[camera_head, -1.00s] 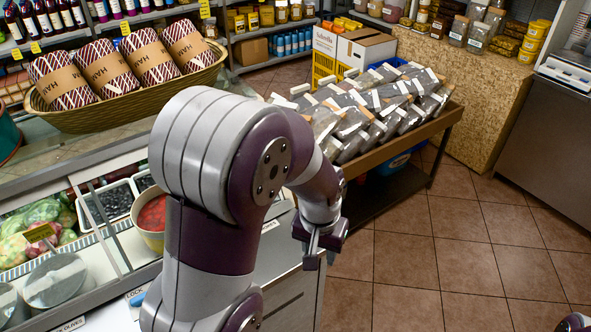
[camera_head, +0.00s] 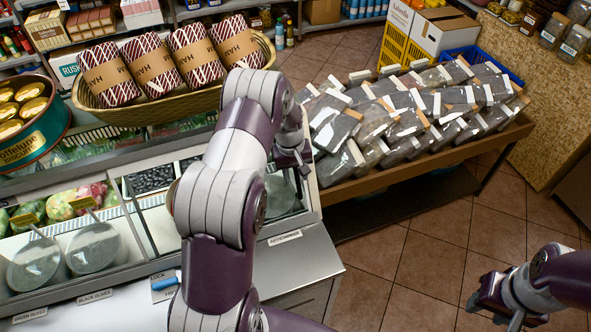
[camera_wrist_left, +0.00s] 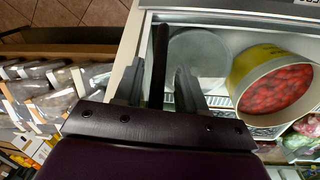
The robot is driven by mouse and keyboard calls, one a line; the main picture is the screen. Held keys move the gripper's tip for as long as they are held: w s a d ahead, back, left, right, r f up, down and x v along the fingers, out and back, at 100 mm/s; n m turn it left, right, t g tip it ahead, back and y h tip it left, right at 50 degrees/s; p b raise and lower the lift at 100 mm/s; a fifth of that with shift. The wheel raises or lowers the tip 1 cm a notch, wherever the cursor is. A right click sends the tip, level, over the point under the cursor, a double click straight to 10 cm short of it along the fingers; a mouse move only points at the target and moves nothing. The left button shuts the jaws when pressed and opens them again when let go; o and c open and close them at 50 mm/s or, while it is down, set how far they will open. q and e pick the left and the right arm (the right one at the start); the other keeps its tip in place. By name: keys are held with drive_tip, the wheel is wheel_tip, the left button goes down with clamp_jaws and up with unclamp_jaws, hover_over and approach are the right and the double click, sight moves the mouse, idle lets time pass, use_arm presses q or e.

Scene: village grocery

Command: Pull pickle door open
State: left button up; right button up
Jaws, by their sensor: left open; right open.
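The glass-fronted olive counter (camera_head: 305,255) fills the lower left of the head view, with tubs under its panes. No part is marked as the pickle door, so I cannot tell which panel it is. My left gripper (camera_head: 294,160) is at the counter's right end, partly hidden behind my arm. In the left wrist view its open fingers (camera_wrist_left: 156,75) stand on either side of a thin dark bar (camera_wrist_left: 159,60); contact cannot be told. A grey round lid (camera_wrist_left: 200,52) and a tub of red food (camera_wrist_left: 278,90) lie beside them. My right gripper (camera_head: 492,308) is open and empty over the floor.
A wooden stand of packaged goods (camera_head: 405,165) is close to the right of my left gripper. A wicker basket (camera_head: 150,112) of wrapped hams and a green tin (camera_head: 35,145) stand on the counter. The tiled floor (camera_head: 405,270) is clear at lower right.

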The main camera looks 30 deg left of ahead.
sight(162, 214)
use_arm(q)
drive_tip(key=shift+d+f, duration=0.15)
drive_tip(key=shift+f, duration=0.1)
drive_tip(key=shift+s+d+r, duration=0.2)
drive_tip(key=shift+s+d, duration=0.05)
drive_tip(key=shift+d, duration=0.05)
drive_tip(key=shift+a+f, duration=0.1)
drive_tip(key=shift+a, duration=0.1)
drive_tip(key=c, duration=0.6)
drive_tip(key=shift+w, duration=0.1)
clamp_jaws()
use_arm(e)
drive_tip(key=shift+s+d+r, duration=0.1)
drive_tip(key=shift+d, duration=0.25)
use_arm(q)
drive_tip(key=s+a+b, duration=0.1)
drive_tip(key=s+a, duration=0.7)
drive_tip(key=s, duration=0.1)
drive_tip(key=s+a+b, duration=0.1)
drive_tip(key=s+a, duration=0.7)
drive_tip(key=s, duration=0.1)
drive_tip(key=s+a+b, duration=0.1)
drive_tip(key=s+a, duration=0.6)
drive_tip(key=s, duration=0.2)
drive_tip(key=shift+s+a, duration=0.4)
use_arm(e)
wheel_tip(162, 214, down, 4)
drive_tip(key=shift+r, duration=0.25)
